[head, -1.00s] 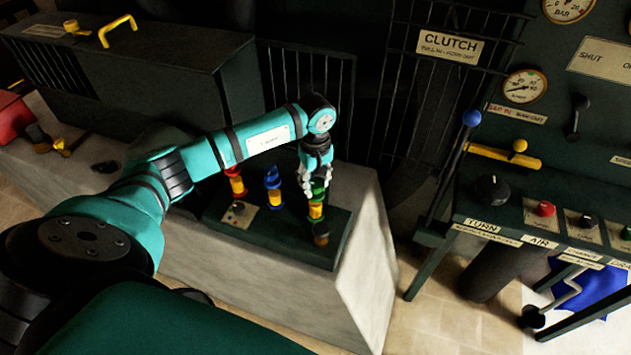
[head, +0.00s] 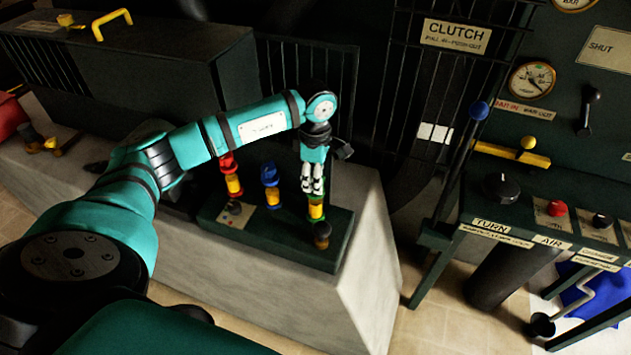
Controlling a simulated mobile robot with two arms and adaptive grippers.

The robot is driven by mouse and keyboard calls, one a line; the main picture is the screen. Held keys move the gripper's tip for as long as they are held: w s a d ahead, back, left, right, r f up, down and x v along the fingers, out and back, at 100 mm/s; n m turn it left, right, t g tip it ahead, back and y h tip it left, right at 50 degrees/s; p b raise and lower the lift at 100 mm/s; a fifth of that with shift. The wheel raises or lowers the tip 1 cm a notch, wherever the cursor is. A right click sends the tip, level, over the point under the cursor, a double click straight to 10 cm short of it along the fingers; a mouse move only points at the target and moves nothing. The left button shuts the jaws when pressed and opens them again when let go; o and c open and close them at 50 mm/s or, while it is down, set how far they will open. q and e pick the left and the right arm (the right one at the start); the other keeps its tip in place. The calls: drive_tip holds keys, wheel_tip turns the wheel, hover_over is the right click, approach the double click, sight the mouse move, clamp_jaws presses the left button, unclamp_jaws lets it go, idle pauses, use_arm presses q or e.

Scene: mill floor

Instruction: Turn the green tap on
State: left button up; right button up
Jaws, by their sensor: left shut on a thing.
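My left gripper (head: 313,190) points down from the teal arm and is shut on the green tap (head: 316,200). The tap's green top is mostly hidden by the fingers; its yellow and dark lower parts show below them. The tap stands at the right end of a dark green base on a pale stone block. A red tap (head: 233,182) and a blue tap (head: 271,187) stand to its left on the same base. My right gripper is not in view.
A dark green machine panel (head: 560,180) with a gauge, a lever and knobs stands at the right. A blue-knobbed lever (head: 478,112) rises at its left edge. A barred guard with a CLUTCH sign (head: 456,36) is behind. A dark box with a yellow handle (head: 112,22) is at the back left.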

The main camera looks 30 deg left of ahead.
use_arm(q)
drive_tip(key=n+b, duration=0.1)
drive_tip(key=n, duration=0.3)
drive_tip(key=shift+n+b, duration=0.7)
drive_tip(key=shift+n, duration=1.4)
drive_tip(key=o, duration=1.2)
drive_tip(key=shift+c, duration=0.2)
drive_tip(key=shift+r, duration=0.1)
wheel_tip(320, 180, up, 12)
